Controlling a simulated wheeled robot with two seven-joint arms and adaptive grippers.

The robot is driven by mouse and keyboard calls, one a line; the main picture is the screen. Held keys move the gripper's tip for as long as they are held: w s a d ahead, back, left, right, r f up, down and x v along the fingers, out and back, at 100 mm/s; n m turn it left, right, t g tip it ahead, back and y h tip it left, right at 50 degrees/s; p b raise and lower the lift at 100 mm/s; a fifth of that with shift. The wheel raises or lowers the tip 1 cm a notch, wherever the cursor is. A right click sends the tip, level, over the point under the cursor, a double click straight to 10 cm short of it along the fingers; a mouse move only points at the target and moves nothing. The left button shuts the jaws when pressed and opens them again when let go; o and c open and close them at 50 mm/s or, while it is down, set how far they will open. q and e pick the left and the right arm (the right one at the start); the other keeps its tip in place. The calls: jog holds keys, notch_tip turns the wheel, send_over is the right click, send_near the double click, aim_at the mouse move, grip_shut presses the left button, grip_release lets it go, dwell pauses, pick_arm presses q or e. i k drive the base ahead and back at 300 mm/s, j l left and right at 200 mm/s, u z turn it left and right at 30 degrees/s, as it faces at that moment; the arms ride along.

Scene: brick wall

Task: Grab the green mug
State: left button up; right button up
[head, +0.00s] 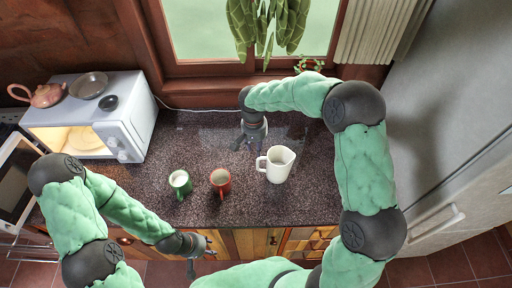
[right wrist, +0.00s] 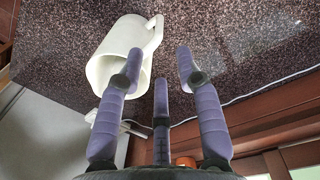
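The green mug (head: 180,183) stands upright on the dark speckled counter (head: 150,205), left of a red mug (head: 220,181). My left gripper (head: 204,258) is below the mug in the head view, by the counter's front edge. Its fingers look spread and empty. My right gripper (head: 246,143) is over the counter, up and right of the green mug and near the white pitcher (head: 278,165). In the right wrist view its three fingers (right wrist: 162,72) are apart with nothing between them. The pitcher (right wrist: 118,60) shows behind them there; the green mug does not.
A hanging plant (head: 268,25) is at the window. A fridge (head: 455,110) bounds the right side. The counter behind the mugs is clear.

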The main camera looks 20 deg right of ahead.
aim_at(185, 190)
jog(key=i+j, duration=0.1)
jog(key=j, duration=0.85)
jog(key=i+j, duration=0.15)
jog(key=j, duration=0.3)
jog(key=j+u, duration=0.1)
jog(key=j, duration=0.4)
jog(key=i+j, duration=0.15)
jog(key=j, duration=0.3)
